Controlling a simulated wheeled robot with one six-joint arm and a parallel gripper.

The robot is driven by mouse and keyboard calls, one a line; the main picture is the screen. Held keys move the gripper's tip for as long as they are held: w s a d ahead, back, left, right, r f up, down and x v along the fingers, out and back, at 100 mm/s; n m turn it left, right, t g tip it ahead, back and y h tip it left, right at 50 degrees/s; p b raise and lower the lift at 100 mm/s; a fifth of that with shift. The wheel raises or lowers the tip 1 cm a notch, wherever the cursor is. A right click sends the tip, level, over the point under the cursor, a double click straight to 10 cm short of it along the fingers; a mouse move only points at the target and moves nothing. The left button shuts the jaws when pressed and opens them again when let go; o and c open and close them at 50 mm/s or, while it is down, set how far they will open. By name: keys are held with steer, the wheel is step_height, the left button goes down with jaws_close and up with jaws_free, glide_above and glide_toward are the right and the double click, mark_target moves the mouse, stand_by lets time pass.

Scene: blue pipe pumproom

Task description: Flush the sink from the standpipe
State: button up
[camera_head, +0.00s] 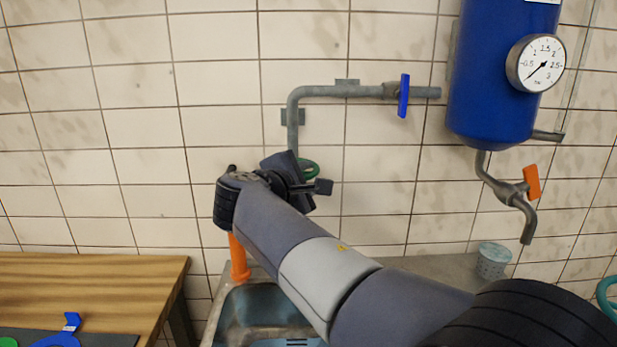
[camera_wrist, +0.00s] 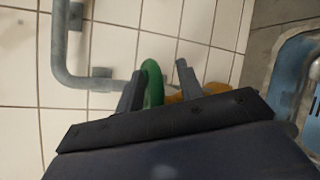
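A green handwheel (camera_head: 309,168) sits by the lower end of a grey wall pipe (camera_head: 292,125), partly hidden by my gripper (camera_head: 308,186). In the wrist view, my gripper (camera_wrist: 161,70) is open, with the green handwheel (camera_wrist: 153,84) between its fingers. The wheel's rim is close to the left finger, with a gap to the right one; contact cannot be told. An orange pipe (camera_head: 238,258) stands at the sink's back left, and orange also shows behind the fingers in the wrist view (camera_wrist: 215,88). The metal sink (camera_head: 262,303) is partly hidden by my arm.
A blue lever (camera_head: 404,96) hangs on the upper grey pipe. A blue tank (camera_head: 500,80) with a gauge (camera_head: 536,63) and an orange-handled tap (camera_head: 532,182) is at right. A cup (camera_head: 493,262) stands below. A wooden table (camera_head: 90,285) is at left.

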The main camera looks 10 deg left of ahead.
steer(key=shift+s+r, duration=0.1)
steer(key=shift+r, duration=0.05)
steer(key=shift+s+a+r, duration=0.1)
steer(key=shift+s, duration=0.15)
steer(key=v, duration=1)
steer(key=x, duration=1)
steer(key=shift+w+d, duration=0.2)
steer(key=shift+w, duration=0.2)
steer(key=shift+s, duration=0.1)
